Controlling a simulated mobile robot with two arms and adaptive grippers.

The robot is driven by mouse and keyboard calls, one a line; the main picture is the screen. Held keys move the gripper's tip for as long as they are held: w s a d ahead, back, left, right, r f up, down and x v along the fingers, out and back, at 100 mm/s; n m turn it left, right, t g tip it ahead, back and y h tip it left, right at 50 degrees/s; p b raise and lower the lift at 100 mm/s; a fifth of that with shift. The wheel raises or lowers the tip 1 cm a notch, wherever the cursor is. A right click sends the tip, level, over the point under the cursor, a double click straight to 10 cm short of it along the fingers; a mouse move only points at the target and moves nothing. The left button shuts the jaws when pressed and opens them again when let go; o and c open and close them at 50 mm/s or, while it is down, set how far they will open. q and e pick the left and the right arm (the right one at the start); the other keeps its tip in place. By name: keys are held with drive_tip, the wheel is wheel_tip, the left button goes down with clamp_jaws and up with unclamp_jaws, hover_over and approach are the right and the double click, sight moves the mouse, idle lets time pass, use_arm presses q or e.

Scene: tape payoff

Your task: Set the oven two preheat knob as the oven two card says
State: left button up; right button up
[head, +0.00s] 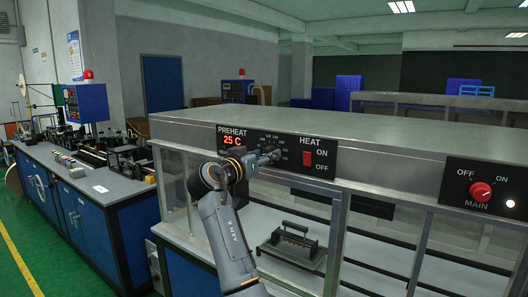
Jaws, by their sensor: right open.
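The black preheat panel (229,131) is on the upper front of the metal oven. Its red display (233,140) reads 25 C. Small scale marks show right of the display, around the place where my right gripper (271,156) is. The gripper is open, at the panel face, and covers the preheat knob, so the knob's setting is hidden. I cannot tell whether the fingers touch it. No readable oven two card is in view. My left gripper is not in view.
A red HEAT switch (307,159) sits close right of my gripper. Farther right is a red MAIN knob (481,191) with a lit white lamp (510,203). A dark handled block (292,246) lies inside the glazed oven. A blue bench (92,225) with machinery stands left.

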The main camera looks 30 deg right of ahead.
drive_tip(key=shift+d, duration=0.1)
clamp_jaws()
drive_tip(key=shift+w+m+h+b, duration=0.1)
drive_tip(key=shift+m+h+b, duration=0.3)
drive_tip(key=shift+m+b, duration=7.45)
drive_tip(key=m+p, duration=0.2)
drive_tip(key=m, duration=0.1)
drive_tip(key=shift+f+g+p, duration=0.1)
drive_tip(key=shift+g+p, duration=0.2)
drive_tip(key=shift+p, duration=0.05)
